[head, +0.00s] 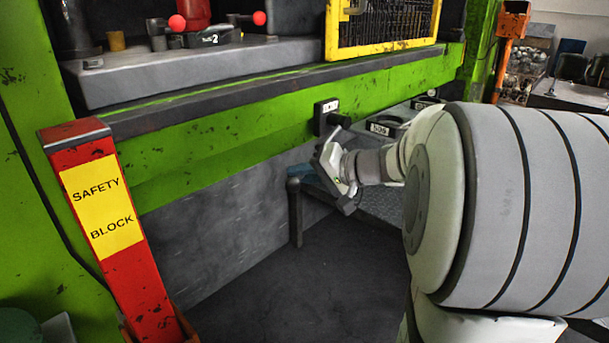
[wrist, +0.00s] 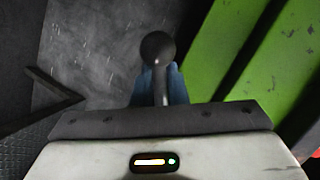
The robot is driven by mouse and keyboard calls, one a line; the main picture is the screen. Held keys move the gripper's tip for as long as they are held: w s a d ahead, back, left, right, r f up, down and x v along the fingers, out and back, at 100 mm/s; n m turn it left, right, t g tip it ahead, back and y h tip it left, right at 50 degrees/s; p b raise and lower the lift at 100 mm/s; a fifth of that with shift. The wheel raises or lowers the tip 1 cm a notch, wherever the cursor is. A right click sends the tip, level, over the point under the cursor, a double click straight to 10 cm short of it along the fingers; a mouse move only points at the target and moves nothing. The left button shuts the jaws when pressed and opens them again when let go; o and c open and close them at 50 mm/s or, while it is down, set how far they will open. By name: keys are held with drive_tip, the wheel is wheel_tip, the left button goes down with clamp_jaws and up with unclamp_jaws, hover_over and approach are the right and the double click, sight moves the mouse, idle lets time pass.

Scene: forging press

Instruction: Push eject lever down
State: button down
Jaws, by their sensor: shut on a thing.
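The eject lever (wrist: 158,47), a dark shaft with a round ball knob, stands between my two blue fingers in the wrist view. My gripper (wrist: 158,88) is shut on the shaft just below the knob. In the head view my gripper (head: 307,173) is in front of the green press beam, below a small labelled plate (head: 327,107). A dark stub sticks out beside this plate. The lever's grasped part cannot be made out clearly in the head view, and the gripper body hides some of this area.
The green beam (head: 230,140) runs above my gripper. A dark upright post (head: 296,215) and a tread-plate step (head: 385,203) are close below. A red safety block (head: 155,290) stands at left. The dark floor in front is clear.

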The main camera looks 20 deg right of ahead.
drive_tip(key=shift+f, duration=0.2)
drive_tip(key=c, duration=1.5)
unclamp_jaws()
drive_tip(key=shift+w, duration=0.1)
drive_tip(key=shift+o, duration=0.2)
drive_tip(key=shift+r, duration=0.1)
drive_tip(key=p+v, duration=0.1)
drive_tip(key=v, duration=0.6)
drive_tip(key=shift+s+d+r, duration=0.15)
drive_tip(key=shift+s+d, duration=0.1)
drive_tip(key=shift+s, duration=0.05)
